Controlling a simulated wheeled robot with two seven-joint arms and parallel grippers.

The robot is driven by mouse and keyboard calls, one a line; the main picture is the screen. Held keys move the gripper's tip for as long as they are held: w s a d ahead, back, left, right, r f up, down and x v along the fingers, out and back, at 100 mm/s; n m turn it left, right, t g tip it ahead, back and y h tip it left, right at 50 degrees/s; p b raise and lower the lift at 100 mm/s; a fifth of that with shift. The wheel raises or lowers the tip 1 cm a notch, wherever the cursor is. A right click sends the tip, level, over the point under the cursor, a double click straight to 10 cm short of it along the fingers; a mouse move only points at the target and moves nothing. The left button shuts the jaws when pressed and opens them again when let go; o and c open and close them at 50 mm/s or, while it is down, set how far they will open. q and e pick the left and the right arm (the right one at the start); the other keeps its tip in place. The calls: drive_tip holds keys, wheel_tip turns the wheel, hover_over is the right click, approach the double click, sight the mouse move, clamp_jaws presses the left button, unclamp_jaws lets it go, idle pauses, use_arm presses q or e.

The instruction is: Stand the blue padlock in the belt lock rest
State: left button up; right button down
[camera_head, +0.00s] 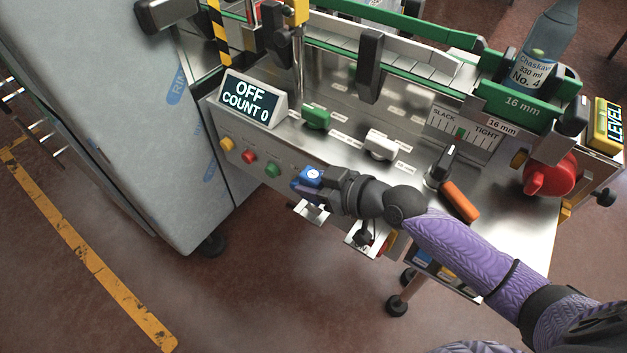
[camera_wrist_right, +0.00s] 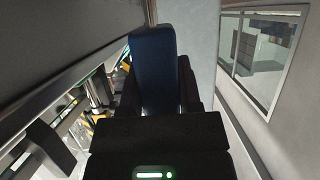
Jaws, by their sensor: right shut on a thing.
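The blue padlock (camera_head: 311,176) is in my right gripper (camera_head: 318,188), at the front edge of the steel machine panel in the head view. The gripper is shut on it, and the padlock also shows as a dark blue block between the fingers in the right wrist view (camera_wrist_right: 153,65). Two small metal brackets, a left one (camera_head: 311,213) and a right one (camera_head: 358,238), stick out below the panel's front edge, beneath the gripper and wrist. I cannot tell which is the belt lock rest. My left gripper is not in view.
Yellow, red and green buttons (camera_head: 273,169) line the panel front left of the gripper. A display (camera_head: 251,104) reads OFF, COUNT 0. A green knob (camera_head: 316,117), white knob (camera_head: 381,145) and orange-handled lever (camera_head: 459,201) stand on the panel. A grey cabinet (camera_head: 130,110) stands left.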

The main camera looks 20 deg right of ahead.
drive_tip(key=shift+f, duration=0.15)
drive_tip(key=shift+f+b, duration=0.35)
drive_tip(key=shift+b, duration=0.05)
drive_tip(key=shift+r, duration=0.1)
drive_tip(key=shift+r+p, duration=0.45)
drive_tip(key=shift+d, duration=0.15)
idle(0.6)
drive_tip(key=shift+f+b, duration=0.55)
drive_tip(key=shift+b, duration=0.05)
drive_tip(key=shift+c, duration=1)
unclamp_jaws()
